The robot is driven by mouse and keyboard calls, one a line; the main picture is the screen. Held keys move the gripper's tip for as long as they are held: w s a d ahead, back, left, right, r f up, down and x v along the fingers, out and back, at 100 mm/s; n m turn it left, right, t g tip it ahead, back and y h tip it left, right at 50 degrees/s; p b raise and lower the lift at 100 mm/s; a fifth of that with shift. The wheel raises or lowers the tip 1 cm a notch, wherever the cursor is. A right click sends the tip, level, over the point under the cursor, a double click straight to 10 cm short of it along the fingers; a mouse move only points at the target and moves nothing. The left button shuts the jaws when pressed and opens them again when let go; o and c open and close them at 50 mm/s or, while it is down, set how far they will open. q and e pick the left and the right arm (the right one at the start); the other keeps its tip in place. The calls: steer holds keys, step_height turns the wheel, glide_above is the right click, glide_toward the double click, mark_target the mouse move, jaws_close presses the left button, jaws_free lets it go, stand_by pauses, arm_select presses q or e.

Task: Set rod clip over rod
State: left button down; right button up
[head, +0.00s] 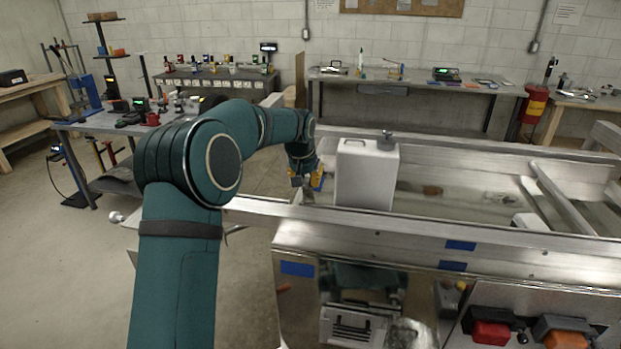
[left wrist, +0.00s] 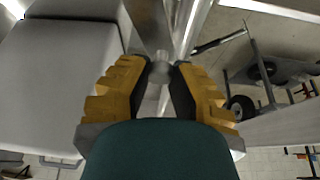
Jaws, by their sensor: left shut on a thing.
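My left gripper (head: 306,181) is at the near left corner of the aluminium trailer, left of a white box. In the left wrist view its yellow-and-black fingers (left wrist: 162,76) are shut on a small grey round-ended part (left wrist: 160,71). This part may be the rod clip, but its shape is mostly hidden between the fingers. A shiny metal upright (left wrist: 188,28) shows just beyond the fingertips; I cannot tell whether it is the rod, or whether the held part touches it. My right gripper is not in view.
The white box (head: 366,178) stands close to the right of my gripper, with a small dark grey piece (head: 386,139) on top. The trailer's rail (head: 440,229) runs rightward in front.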

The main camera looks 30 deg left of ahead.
arm_select(q)
steer(key=n, duration=0.2)
steer(key=s+a+n+y, duration=0.1)
steer(key=shift+s+n+g, duration=0.1)
steer(key=shift+n+g, duration=0.2)
steer(key=shift+n, duration=0.1)
steer(key=n, duration=0.1)
steer(key=s+a+n+g+y, duration=0.1)
steer(key=n, duration=0.1)
steer(key=shift+s+n+y, duration=0.25)
steer(key=shift+n+y, duration=0.05)
steer(key=n, duration=0.1)
steer(key=s+n+g, duration=0.1)
steer(key=n, duration=0.1)
steer(key=shift+s+a+f+n+y, duration=0.1)
steer(key=shift+s+n+y, duration=0.2)
steer(key=shift+y, duration=0.1)
steer(key=shift+s+n+g+p, duration=0.3)
steer(key=shift+s+n+g, duration=0.1)
steer(key=shift+n, duration=0.5)
steer(key=shift+s+n+g+p, duration=0.3)
steer(key=shift+s+n, duration=0.1)
steer(key=shift+n, duration=0.5)
steer(key=shift+f, duration=0.1)
steer(key=c, duration=0.7)
jaws_free()
